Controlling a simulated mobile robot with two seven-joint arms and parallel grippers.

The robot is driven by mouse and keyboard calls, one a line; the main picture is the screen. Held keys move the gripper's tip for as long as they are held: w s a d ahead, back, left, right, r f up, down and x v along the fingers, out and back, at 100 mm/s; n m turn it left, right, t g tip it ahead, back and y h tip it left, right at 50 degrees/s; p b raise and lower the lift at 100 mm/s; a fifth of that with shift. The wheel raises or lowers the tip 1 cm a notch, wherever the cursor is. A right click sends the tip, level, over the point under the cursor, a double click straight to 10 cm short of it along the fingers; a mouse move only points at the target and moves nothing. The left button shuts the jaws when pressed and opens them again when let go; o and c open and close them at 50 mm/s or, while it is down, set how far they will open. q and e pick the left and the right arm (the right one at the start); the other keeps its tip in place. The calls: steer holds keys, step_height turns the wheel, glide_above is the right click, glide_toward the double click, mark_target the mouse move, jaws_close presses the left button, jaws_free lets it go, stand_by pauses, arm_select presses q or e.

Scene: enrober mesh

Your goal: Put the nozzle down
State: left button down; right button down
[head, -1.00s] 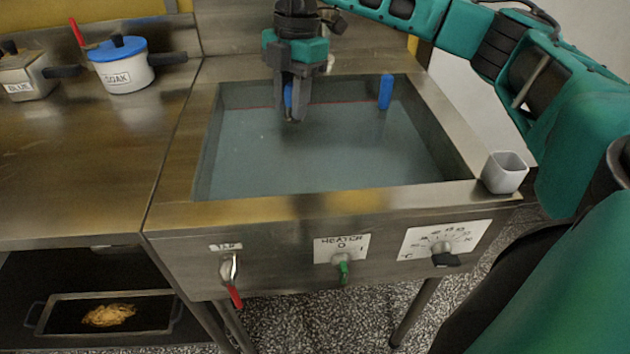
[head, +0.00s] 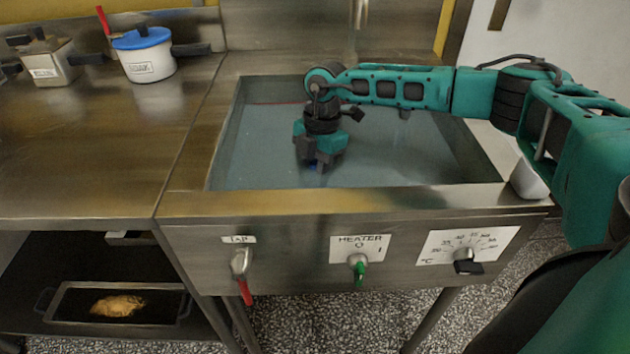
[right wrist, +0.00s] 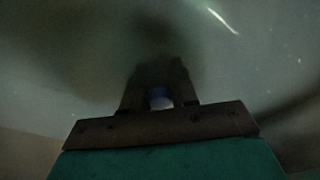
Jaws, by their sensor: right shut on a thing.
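The nozzle shows as a small blue piece (head: 314,167) between the fingers of my right gripper (head: 318,165). The gripper points down inside the sink basin, low over or in the water. In the right wrist view the fingers (right wrist: 160,98) are shut around the blue piece (right wrist: 159,98), with the dim grey-green water beyond. Most of the nozzle is hidden by the gripper, and I cannot tell whether it touches the basin floor. My left gripper is not in view.
The basin's steel front rim (head: 350,200) stands close in front of the gripper. A white cup (head: 528,181) sits at the right corner, partly behind my arm. A blue-lidded pot (head: 146,62) and a steel pot (head: 48,62) stand on the left counter, whose front is clear.

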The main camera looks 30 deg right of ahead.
steer(key=shift+f, duration=0.9)
steer(key=shift+f, duration=0.15)
steer(key=c, duration=0.9)
jaws_free()
steer(key=r, duration=0.4)
steer(key=d+r+p, duration=0.1)
steer(key=r, duration=0.3)
steer(key=r+p, duration=0.1)
steer(key=r, duration=0.3)
steer(key=shift+w+d+r, duration=0.1)
steer(key=shift+w+d, duration=0.15)
steer(key=shift+d, duration=0.15)
